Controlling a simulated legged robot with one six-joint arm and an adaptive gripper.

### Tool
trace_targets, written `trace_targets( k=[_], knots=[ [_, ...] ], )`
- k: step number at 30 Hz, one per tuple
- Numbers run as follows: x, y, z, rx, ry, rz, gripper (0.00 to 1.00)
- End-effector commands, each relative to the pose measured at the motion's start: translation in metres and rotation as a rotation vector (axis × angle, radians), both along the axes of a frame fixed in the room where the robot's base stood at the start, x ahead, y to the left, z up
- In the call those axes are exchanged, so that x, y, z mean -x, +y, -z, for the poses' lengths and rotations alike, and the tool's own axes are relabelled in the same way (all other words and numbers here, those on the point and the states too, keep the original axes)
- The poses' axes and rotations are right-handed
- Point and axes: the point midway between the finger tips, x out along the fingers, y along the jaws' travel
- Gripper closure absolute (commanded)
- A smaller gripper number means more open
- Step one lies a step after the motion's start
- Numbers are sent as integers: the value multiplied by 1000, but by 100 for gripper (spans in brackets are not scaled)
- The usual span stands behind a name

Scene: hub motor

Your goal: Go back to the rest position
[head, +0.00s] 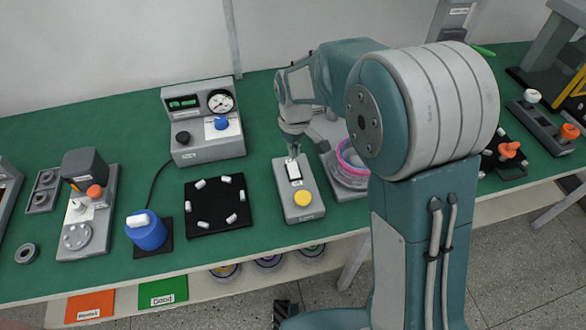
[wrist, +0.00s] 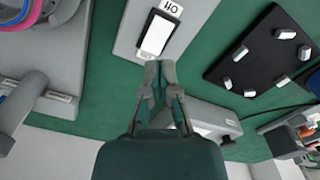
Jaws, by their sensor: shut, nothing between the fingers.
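My gripper (wrist: 160,66) is shut with nothing between its fingertips. In the wrist view its tips point at a grey box (wrist: 128,28) with a white rocker switch (wrist: 156,33) set in a black frame. In the head view my gripper (head: 293,155) is just above the far end of this box (head: 300,218), by the switch (head: 293,170). A yellow button (head: 302,198) is at the near end of the box. I cannot tell whether the fingertips touch the box. My arm hides part of the bench to the right.
A black plate (head: 217,220) with several white pegs lies left of the box. A grey gauge unit (head: 203,120) stands behind it. A blue cylinder (head: 147,232) stands further left. Right of the box, a grey device with pink rings (head: 350,158) is close to my arm.

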Motion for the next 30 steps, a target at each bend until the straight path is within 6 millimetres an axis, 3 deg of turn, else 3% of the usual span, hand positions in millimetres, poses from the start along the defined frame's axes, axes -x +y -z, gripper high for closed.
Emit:
trace_targets(
  k=[17, 23, 30],
  knots=[
    [1, -3, -5, -1, -6, 8, 100],
    [21, -32, -52, -26, -71, 112, 100],
    [65, -76, -110, -64, -173, 284, 100]
  ],
)
